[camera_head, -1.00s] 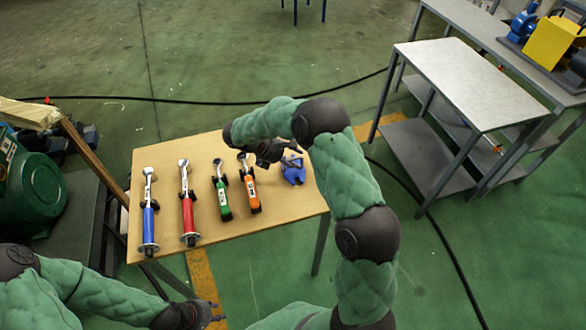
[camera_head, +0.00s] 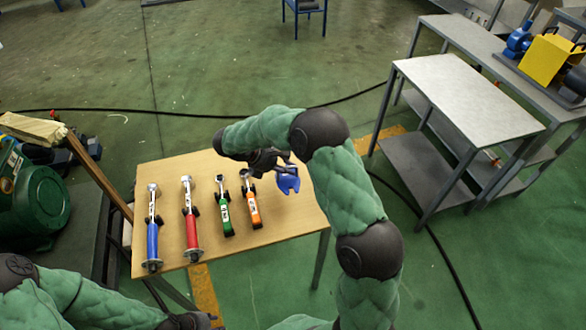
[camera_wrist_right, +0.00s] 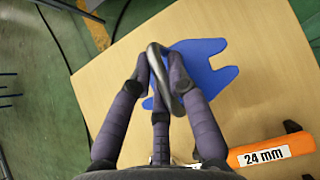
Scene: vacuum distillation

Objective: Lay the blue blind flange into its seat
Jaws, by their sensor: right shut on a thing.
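The blue blind flange (camera_head: 288,183) is at the right part of the wooden table. In the right wrist view it is a flat blue plate (camera_wrist_right: 212,58) with notched edges. A grey metal loop (camera_wrist_right: 158,62) stands over it, between the fingers. My right gripper (camera_head: 279,160) is shut on this loop; its fingers also show in the wrist view (camera_wrist_right: 158,85). The flange seems slightly above the tabletop. My left gripper (camera_head: 195,321) is at the bottom edge, partly cut off, its jaws unclear. I cannot make out the flange's seat.
On the wooden table (camera_head: 270,232) lie blue (camera_head: 152,235), red (camera_head: 191,225), green (camera_head: 224,210) and orange (camera_head: 252,205) wrenches. A grey metal table (camera_head: 470,95) stands right, with a bench holding a yellow-and-blue machine (camera_head: 550,60) behind. A black cable crosses the floor.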

